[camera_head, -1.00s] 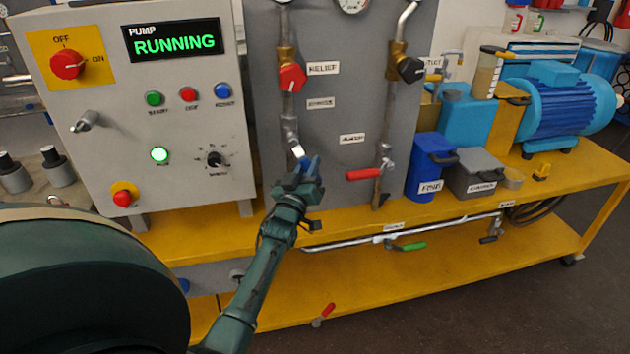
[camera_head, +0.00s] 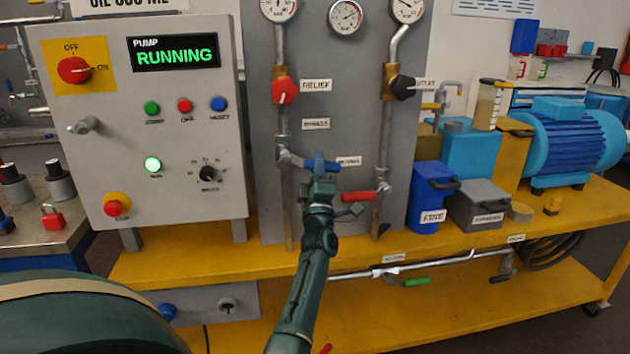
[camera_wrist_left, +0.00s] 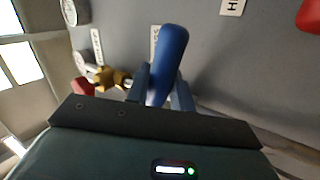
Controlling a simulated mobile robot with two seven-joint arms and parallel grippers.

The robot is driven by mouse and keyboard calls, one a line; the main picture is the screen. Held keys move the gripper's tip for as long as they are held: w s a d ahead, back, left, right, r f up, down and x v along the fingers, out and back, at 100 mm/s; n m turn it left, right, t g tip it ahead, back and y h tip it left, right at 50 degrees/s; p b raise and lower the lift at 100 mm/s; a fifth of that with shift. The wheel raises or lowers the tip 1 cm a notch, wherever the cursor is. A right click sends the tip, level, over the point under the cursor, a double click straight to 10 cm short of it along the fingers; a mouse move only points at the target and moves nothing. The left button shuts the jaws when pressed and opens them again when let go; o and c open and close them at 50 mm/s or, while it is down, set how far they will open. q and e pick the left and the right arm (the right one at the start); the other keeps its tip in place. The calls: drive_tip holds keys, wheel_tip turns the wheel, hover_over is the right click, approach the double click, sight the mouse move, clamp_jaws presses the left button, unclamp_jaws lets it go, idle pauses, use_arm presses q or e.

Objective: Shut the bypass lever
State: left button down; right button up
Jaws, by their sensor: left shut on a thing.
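The bypass lever (camera_head: 328,165) has a blue handle on the left pipe of the grey panel. It points to the right, roughly level, across the upright pipe. My left gripper (camera_head: 319,170) is shut on the blue handle, coming from below. In the left wrist view the blue handle (camera_wrist_left: 168,62) sits between the two fingers (camera_wrist_left: 160,92) and sticks out past their tips. The gripper hides part of the handle in the head view. My right gripper is not in view.
A red lever (camera_head: 358,197) on the right pipe is close to the right of my gripper. A red relief knob (camera_head: 285,91) and a black knob (camera_head: 402,87) are above. The control box (camera_head: 140,120) stands to the left, its display reading RUNNING. A green-handled lever (camera_head: 410,282) is below.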

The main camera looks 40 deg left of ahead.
use_arm(q)
drive_tip(key=shift+w+r+n+g+y+b, duration=0.1)
drive_tip(key=shift+r+n+g+y+b, duration=0.15)
drive_tip(key=shift+n+g+y, duration=0.35)
drive_tip(key=shift+s+r+n+g+y+b, duration=0.1)
drive_tip(key=shift+r+n+g+y, duration=0.15)
drive_tip(key=shift+n, duration=0.7)
drive_tip(key=shift+w+r+n+g+y+b, duration=0.1)
drive_tip(key=shift+r+n+g+y+b, duration=0.1)
drive_tip(key=shift+r+n+g+y, duration=0.4)
drive_tip(key=shift+f+n, duration=0.25)
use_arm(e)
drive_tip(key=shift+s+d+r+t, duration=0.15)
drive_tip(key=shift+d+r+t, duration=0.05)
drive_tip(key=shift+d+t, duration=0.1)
use_arm(q)
drive_tip(key=shift+r, duration=0.1)
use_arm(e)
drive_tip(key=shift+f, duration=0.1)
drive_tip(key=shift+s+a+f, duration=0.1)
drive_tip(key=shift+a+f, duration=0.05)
use_arm(q)
drive_tip(key=c, duration=1.7)
unclamp_jaws()
drive_tip(key=o, duration=0.4)
drive_tip(key=shift+o, duration=0.2)
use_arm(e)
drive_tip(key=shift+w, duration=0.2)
